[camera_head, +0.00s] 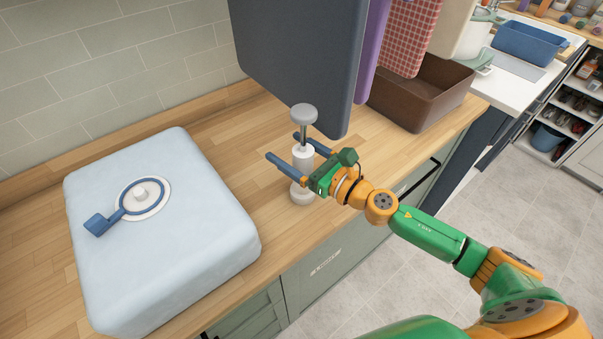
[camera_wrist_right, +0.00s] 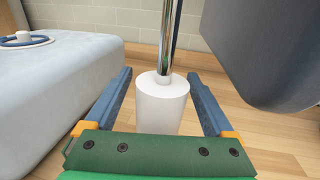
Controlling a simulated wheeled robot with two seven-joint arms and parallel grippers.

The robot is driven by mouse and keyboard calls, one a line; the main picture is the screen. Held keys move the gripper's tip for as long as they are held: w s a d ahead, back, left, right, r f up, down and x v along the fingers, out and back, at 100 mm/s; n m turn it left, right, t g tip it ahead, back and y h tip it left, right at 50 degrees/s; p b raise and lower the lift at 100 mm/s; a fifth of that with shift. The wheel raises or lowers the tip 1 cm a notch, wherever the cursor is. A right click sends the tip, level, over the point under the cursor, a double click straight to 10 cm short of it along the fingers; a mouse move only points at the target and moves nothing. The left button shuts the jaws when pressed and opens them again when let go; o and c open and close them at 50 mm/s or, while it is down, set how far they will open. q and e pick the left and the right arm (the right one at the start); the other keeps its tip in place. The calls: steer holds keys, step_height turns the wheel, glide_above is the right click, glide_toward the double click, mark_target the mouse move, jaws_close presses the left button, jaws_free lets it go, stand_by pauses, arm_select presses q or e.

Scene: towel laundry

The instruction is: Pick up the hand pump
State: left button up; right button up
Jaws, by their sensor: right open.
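The hand pump (camera_head: 303,155) stands upright on the wooden counter, with a white body, a metal rod, a grey knob on top and a round base. My right gripper (camera_head: 283,147) is open, with its two blue fingers on either side of the pump's white body. In the right wrist view the white body (camera_wrist_right: 162,103) stands between the open fingers (camera_wrist_right: 163,80), with a gap visible on each side. The pump's knob is out of that view. My left gripper is not in view.
A puffy pale blue bag (camera_head: 150,260) with a round valve (camera_head: 140,196) lies left of the pump. Dark grey cloth (camera_head: 300,60) hangs close behind it. A brown bin (camera_head: 420,95) stands to the right on the wooden counter (camera_head: 225,120).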

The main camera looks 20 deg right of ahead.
steer(key=shift+s+d, duration=0.15)
steer(key=shift+s, duration=0.05)
steer(key=c, duration=0.7)
jaws_close()
steer(key=shift+w, duration=0.1)
